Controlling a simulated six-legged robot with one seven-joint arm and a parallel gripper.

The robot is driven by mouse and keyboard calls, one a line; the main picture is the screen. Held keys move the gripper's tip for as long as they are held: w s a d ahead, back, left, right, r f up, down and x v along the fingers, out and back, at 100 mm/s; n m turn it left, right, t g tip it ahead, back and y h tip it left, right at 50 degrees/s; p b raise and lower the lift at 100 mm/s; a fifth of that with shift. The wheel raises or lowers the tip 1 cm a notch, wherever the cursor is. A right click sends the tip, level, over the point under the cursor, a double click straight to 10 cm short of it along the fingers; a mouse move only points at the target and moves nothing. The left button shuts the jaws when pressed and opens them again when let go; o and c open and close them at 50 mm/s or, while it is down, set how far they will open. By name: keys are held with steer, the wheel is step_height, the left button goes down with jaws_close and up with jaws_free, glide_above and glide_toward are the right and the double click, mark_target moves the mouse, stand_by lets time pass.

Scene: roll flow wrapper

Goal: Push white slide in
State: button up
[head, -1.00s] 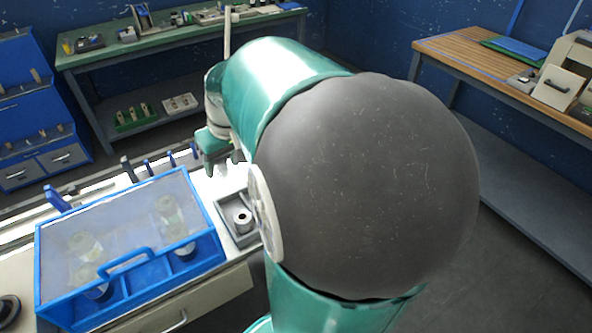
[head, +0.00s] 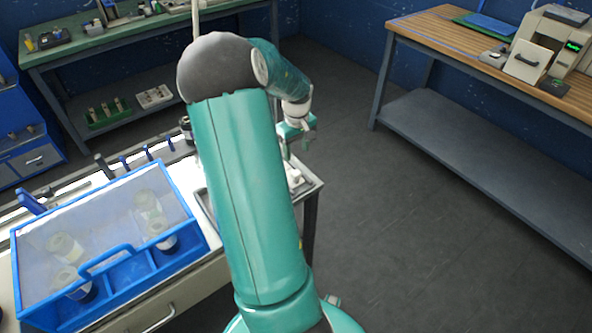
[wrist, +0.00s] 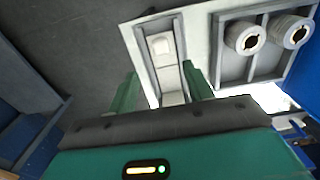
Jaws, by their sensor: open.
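The likely white slide (wrist: 160,46) is a pale block in a grey-walled channel (wrist: 151,73) on the bench's end, seen in the wrist view. Another pale piece (wrist: 173,98) sits lower in the same channel, between my fingers. My gripper (wrist: 160,69) is open, with a green finger on each side of the channel; contact cannot be told. In the head view my gripper (head: 300,135) hangs over the bench's right end, where a small white part (head: 293,176) shows. My arm hides the middle of that area.
A grey tray (wrist: 222,78) with two ringed rolls (wrist: 243,38) lies right of the channel. A blue-framed clear cover (head: 110,245) stands at left on the bench. A wooden bench (head: 440,40) with a drawered machine (head: 540,55) stands right; open floor lies between.

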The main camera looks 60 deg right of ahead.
mark_target(296, 172)
step_height(296, 172, down, 10)
steer(key=shift+r, duration=0.1)
jaws_close()
steer(key=w+d, duration=0.1)
steer(key=w, duration=0.2)
steer(key=w+d, duration=0.2)
steer(key=w, duration=0.1)
steer(key=w+d, duration=0.1)
steer(key=w, duration=0.2)
steer(key=shift+w+d, duration=0.2)
steer(key=shift+d, duration=0.1)
